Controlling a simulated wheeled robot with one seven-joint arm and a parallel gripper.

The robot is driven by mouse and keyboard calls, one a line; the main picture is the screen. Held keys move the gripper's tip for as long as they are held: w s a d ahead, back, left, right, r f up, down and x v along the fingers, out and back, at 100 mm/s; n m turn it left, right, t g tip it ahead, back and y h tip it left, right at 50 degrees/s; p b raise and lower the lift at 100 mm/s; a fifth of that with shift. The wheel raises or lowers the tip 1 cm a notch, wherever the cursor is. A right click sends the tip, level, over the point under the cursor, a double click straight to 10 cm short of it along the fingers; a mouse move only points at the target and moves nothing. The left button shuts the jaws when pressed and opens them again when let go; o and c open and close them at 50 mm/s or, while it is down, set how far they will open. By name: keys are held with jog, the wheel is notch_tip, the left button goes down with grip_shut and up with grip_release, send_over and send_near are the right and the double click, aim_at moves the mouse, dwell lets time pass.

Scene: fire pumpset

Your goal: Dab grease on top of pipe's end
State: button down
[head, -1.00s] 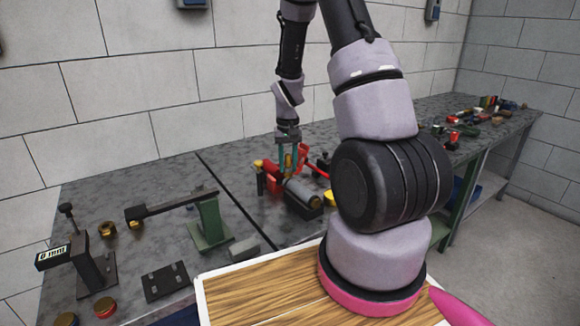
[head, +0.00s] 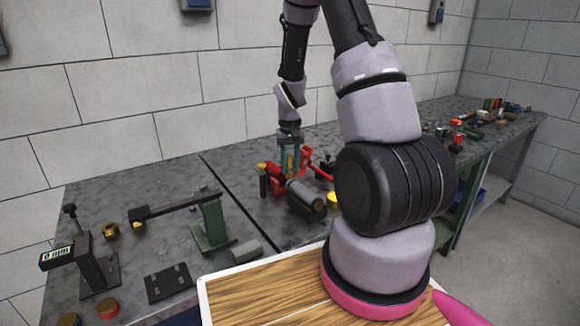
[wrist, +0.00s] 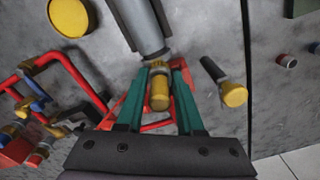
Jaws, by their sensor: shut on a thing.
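A grey pipe (head: 303,193) lies in a dark holder on the bench, in front of my gripper in the head view. Its near end (wrist: 152,53) shows at the top middle of the wrist view. My gripper (head: 290,168) points down, its teal fingers (wrist: 160,78) shut on a small brass-yellow piece (wrist: 160,92). The piece is right beside the pipe's end in the wrist view; I cannot tell whether they touch. No grease can be made out on the pipe.
A black tool with a yellow head (wrist: 232,93) stands beside the gripper. Red pipework (wrist: 70,65) and a yellow disc (wrist: 68,17) are on the other side. A green stand with a long bar (head: 210,220) is on the left bench. The wall (head: 150,90) is behind.

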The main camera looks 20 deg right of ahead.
jog(key=shift+s, duration=0.1)
dwell(0.6)
jog(key=shift+s+d, duration=0.25)
jog(key=shift+s, duration=0.85)
jog(key=shift+w, duration=0.1)
dwell(1.8)
jog(key=shift+w+a, duration=0.25)
jog(key=shift+w, duration=0.9)
jog(key=shift+s, duration=0.15)
dwell(0.7)
jog(key=shift+s+d, duration=0.25)
jog(key=shift+s, duration=0.85)
jog(key=shift+w, duration=0.25)
dwell(0.8)
